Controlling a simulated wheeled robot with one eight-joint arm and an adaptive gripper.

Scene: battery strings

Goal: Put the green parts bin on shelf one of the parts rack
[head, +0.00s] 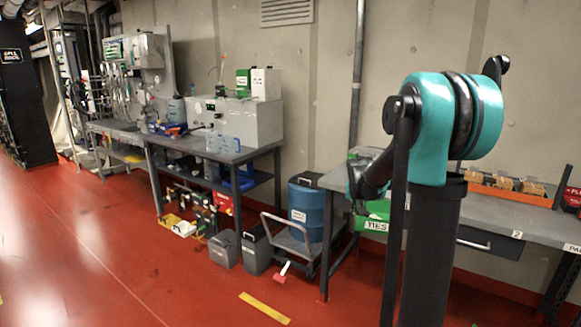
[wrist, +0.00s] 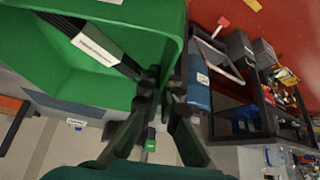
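The green parts bin (wrist: 60,70) fills the upper left of the wrist view. It holds black strips with a white label. In the head view, green bin parts (head: 377,212) with a "TIES" label show by the bench's left end, partly hidden by my arm. My gripper (wrist: 160,85) has its dark fingers closed together at the bin's rim, near a corner, and appears to pinch the wall.
A grey bench (head: 480,215) at right carries an orange tray (head: 510,192) with boxes. A blue drum (head: 306,208) and a cart (head: 287,237) stand left of it. A long workbench (head: 240,155) lines the wall. The red floor (head: 130,250) at left is clear.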

